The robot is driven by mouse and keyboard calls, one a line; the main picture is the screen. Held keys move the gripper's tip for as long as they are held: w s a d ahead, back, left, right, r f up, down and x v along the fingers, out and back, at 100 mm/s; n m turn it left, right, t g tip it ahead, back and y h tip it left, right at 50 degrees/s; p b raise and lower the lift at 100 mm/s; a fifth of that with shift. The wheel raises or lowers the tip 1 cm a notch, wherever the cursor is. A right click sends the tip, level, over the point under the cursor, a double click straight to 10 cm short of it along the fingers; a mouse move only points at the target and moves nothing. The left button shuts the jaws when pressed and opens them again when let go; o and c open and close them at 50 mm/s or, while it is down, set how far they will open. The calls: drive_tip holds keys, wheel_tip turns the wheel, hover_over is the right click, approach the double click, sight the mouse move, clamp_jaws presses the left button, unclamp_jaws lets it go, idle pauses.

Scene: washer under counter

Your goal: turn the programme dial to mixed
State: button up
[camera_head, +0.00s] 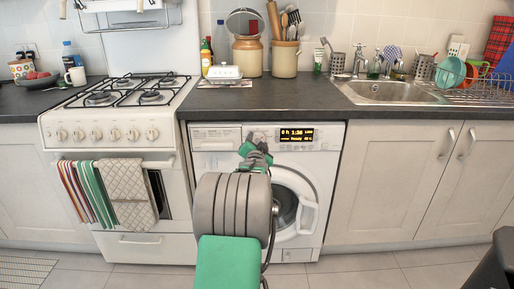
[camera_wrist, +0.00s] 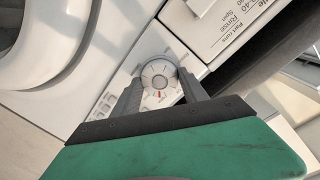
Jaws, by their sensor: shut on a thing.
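The white washer (camera_head: 320,165) stands under the counter, with its control panel along the top. The programme dial (camera_wrist: 159,74) is a round pale knob with a small red mark, seen in the wrist view between the fingertips. My gripper (camera_wrist: 160,84) is shut on the dial, one finger on each side. In the head view my gripper (camera_head: 257,150) is at the panel, left of the lit display (camera_head: 297,134), and my arm hides the dial and part of the door. The display seems to read 1:30 with small text below. The programme names around the dial are too small to read.
The round washer door (camera_head: 290,203) is closed below the panel. The detergent drawer front (camera_wrist: 232,22) with printed text is beside the dial. A stove (camera_head: 110,130) with hanging towels stands to the left, cupboards (camera_head: 385,175) to the right. The counter edge overhangs the panel.

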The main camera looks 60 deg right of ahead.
drive_tip(key=m+b, duration=0.1)
drive_tip(key=m, duration=0.4)
drive_tip(key=shift+s+y+b, duration=0.15)
drive_tip(key=shift+y+b, duration=0.15)
drive_tip(key=shift+m, duration=0.4)
drive_tip(key=o, duration=1.4)
drive_tip(key=shift+c, duration=0.2)
drive_tip(key=f+p+v, duration=0.1)
drive_tip(key=v, duration=0.6)
drive_tip(key=shift+s+a+r, duration=0.25)
drive_tip(key=shift+a+r, duration=0.1)
drive_tip(key=shift+r, duration=0.1)
